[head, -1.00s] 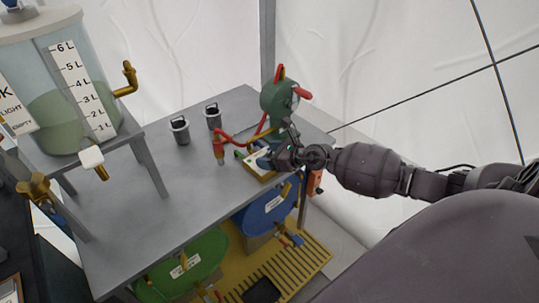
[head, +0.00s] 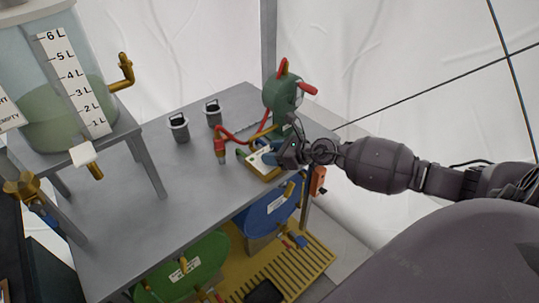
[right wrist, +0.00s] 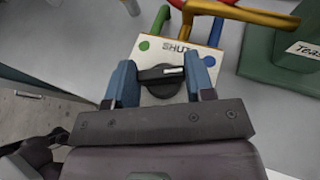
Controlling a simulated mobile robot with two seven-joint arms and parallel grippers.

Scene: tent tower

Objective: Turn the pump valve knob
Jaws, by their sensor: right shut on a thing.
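The pump valve is a cream box (head: 262,166) on the grey table, below the green pump (head: 283,93). The knob's bar lies crosswise, roughly level in that view. In the head view my right gripper (head: 279,157) covers part of the valve box. My left gripper is not in view.
A clear tank (head: 60,90) with green liquid stands on a raised stand at the left. Blue (head: 268,212) and green (head: 185,268) drums sit below. The table's middle is clear.

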